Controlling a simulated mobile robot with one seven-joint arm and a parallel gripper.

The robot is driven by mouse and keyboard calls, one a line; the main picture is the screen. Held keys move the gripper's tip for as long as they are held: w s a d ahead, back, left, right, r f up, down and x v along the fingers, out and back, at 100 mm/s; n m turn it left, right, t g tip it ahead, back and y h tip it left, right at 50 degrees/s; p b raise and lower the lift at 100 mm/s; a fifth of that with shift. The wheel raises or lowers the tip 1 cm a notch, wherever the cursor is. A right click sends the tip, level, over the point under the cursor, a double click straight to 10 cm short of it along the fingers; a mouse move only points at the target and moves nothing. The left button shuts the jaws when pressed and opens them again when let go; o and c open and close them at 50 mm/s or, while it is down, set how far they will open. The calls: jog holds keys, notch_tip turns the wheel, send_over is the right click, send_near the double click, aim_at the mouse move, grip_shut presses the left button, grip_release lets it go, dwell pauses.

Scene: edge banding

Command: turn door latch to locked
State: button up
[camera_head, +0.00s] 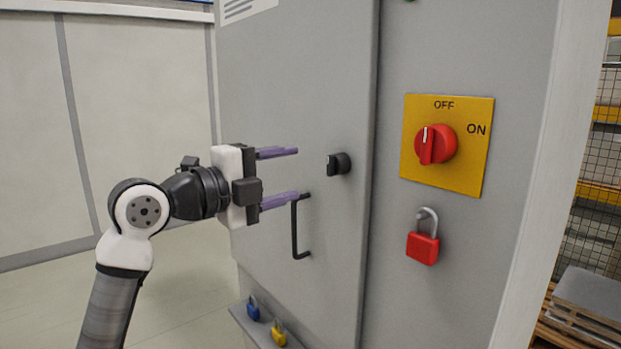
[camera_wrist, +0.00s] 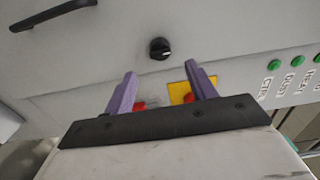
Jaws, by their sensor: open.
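The door latch (camera_head: 339,164) is a small black knob on the grey cabinet door (camera_head: 300,80), near the door's right edge. In the wrist view the latch (camera_wrist: 159,48) shows beyond and between the fingertips, apart from them. My gripper (camera_head: 290,174) is open and empty, with two purple fingers pointing toward the door, left of the latch in the head view. In the wrist view the fingers of my gripper (camera_wrist: 162,72) are spread wide. A black door handle (camera_head: 296,228) is just below and left of the latch, close to the lower finger in the picture.
A red rotary switch (camera_head: 435,144) on a yellow plate (camera_head: 470,172) points to OFF, right of the door. A red padlock (camera_head: 423,247) hangs below it. A blue padlock (camera_head: 253,308) and a yellow padlock (camera_head: 278,333) are at a low ledge. Floor at left is clear.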

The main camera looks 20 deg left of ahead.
jog(key=v, duration=0.4)
jog(key=shift+s+a+b, duration=0.25)
jog(key=shift+s+b, duration=0.1)
